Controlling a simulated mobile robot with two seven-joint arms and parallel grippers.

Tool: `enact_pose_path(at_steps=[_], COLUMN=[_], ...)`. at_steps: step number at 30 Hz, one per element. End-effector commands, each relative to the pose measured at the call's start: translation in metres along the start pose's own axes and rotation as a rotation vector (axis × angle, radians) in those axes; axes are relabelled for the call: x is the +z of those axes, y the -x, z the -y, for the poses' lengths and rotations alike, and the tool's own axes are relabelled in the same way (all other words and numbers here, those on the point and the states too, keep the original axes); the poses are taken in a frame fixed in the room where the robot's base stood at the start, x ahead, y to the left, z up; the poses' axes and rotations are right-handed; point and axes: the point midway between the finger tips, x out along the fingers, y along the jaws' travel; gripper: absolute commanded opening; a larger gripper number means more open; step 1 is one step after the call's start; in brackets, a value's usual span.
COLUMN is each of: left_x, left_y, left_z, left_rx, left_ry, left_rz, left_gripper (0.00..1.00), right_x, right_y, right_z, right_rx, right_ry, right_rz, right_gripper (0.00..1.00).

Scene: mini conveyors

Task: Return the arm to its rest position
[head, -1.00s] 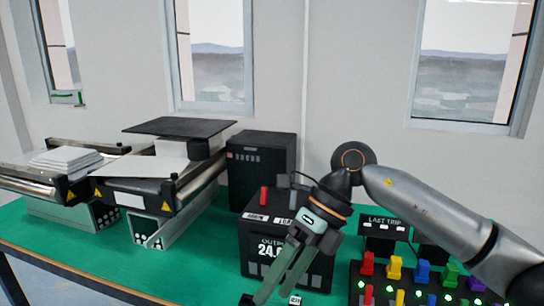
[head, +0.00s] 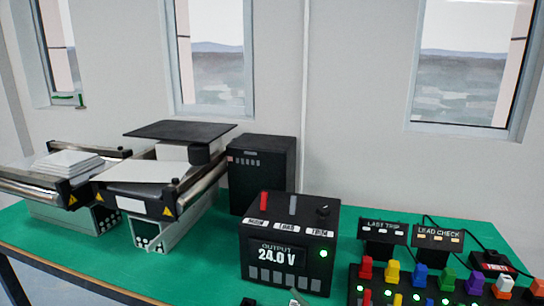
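Neither of my grippers shows in the head view now, and no part of my arms is clearly in frame. A black power supply box (head: 288,245) stands on the green table, its display reading 24.0 V with a green light lit. Its top carries a red lever (head: 264,200), a grey lever (head: 293,205) and a dark knob (head: 323,211).
Two mini conveyors (head: 160,205) stand at the left, one with stacked white sheets (head: 66,163). A black box (head: 262,172) stands behind the power supply. At the right are a panel of coloured switches (head: 430,285) and two small signs (head: 438,238). Green table (head: 120,270) is clear in front.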

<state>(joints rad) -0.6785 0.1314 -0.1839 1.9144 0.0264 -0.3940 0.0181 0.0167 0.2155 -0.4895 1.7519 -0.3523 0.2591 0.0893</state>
Motion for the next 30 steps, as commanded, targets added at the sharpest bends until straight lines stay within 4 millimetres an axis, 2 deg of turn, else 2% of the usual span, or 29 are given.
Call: enact_pose_path(at_steps=[1,3,5,7,9,12,15,18,20,30], left_x=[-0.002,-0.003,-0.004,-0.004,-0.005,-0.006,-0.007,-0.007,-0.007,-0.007], left_y=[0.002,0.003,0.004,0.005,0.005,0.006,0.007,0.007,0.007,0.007], left_z=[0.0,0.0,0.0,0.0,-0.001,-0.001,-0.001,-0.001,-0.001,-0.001], left_rx=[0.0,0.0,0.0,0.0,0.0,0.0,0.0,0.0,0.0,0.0], left_ry=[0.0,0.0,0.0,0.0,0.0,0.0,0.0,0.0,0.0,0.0], left_rz=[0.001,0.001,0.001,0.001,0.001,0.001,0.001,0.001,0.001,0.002], left_gripper=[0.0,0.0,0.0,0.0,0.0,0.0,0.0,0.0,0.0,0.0], right_x=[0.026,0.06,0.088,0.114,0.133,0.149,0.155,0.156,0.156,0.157], right_y=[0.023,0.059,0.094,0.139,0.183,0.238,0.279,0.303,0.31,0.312], right_z=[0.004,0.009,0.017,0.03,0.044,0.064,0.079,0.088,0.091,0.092], right_rx=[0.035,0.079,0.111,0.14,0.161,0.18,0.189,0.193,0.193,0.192], right_ry=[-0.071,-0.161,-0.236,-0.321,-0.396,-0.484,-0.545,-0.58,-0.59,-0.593], right_rz=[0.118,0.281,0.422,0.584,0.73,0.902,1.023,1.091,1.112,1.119], right_gripper=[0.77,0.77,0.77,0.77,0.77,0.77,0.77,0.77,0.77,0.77])
